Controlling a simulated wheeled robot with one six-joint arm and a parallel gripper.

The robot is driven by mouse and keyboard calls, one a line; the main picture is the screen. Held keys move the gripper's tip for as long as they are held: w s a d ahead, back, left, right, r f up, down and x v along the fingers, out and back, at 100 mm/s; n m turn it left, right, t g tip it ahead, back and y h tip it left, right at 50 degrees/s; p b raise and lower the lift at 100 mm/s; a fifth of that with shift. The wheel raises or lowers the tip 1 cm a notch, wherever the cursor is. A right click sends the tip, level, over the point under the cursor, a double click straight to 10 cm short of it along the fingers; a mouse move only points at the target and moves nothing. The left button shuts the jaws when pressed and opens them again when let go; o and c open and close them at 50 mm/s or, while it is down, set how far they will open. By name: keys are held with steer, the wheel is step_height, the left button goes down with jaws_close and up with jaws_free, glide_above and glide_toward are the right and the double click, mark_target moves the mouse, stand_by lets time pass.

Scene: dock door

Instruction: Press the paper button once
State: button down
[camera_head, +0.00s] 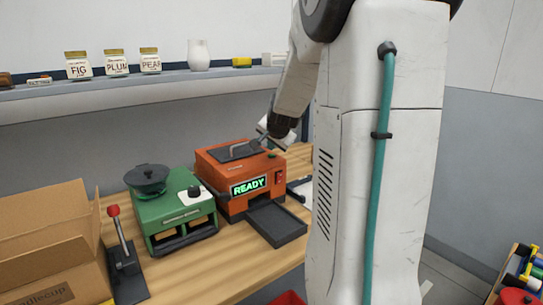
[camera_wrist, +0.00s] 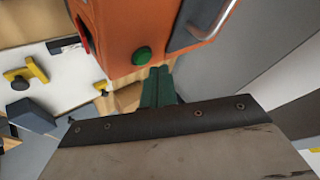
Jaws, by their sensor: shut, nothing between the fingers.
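An orange machine (camera_head: 222,163) with a lit green READY display (camera_head: 249,186) stands on the wooden bench. A round green button (camera_wrist: 142,56) sits on its surface near an edge in the wrist view; no label on it can be read. A red switch (camera_wrist: 82,36) is left of the button there. My gripper (camera_wrist: 158,74) is shut and empty, its green fingertips just below and right of the button in that view. A small gap shows in the picture, but I cannot tell the depth. In the head view my gripper (camera_head: 264,142) is over the machine's right rear.
A green machine (camera_head: 173,212), a red-knobbed lever (camera_head: 120,240) and an open cardboard box (camera_head: 48,240) stand to the left. A dark tray (camera_head: 277,223) juts from the orange machine's front. Jars line the shelf (camera_head: 130,88) behind. A metal handle (camera_wrist: 203,16) is close right of the button.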

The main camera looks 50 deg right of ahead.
steer(key=shift+f, duration=0.1)
stand_by(0.6)
steer(key=shift+f, duration=0.35)
